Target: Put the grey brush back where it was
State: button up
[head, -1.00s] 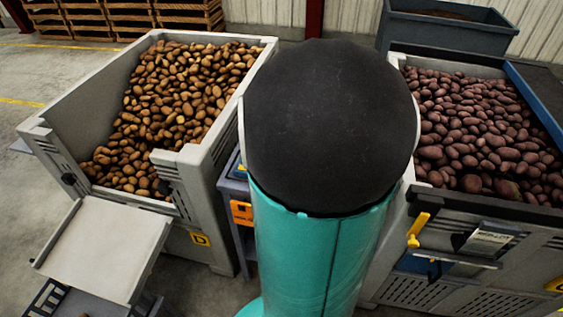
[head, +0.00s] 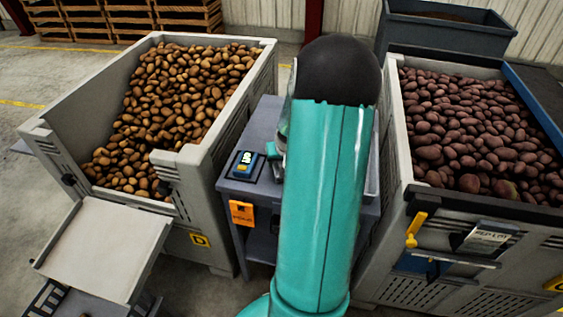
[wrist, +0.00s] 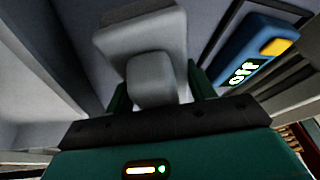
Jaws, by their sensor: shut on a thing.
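In the wrist view a grey block-shaped thing, which I take to be the grey brush (wrist: 140,42), has a wide head and a narrower part toward me. My gripper (wrist: 158,90) is shut on that narrower part, with a dark green finger on each side. A grey stand (head: 262,120) is partly behind my arm, between two potato bins. I cannot tell whether the brush touches any surface.
A blue device with a lit display (head: 245,164) is on the stand's left part; it also shows close at right in the wrist view (wrist: 252,55). A bin of brown potatoes (head: 205,155) stands left, a bin of reddish potatoes (head: 402,140) right. An orange tag (head: 241,212) hangs in front.

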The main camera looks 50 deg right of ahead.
jog(key=shift+f, duration=0.2)
jog(key=shift+f, duration=0.1)
jog(key=o, duration=1.1)
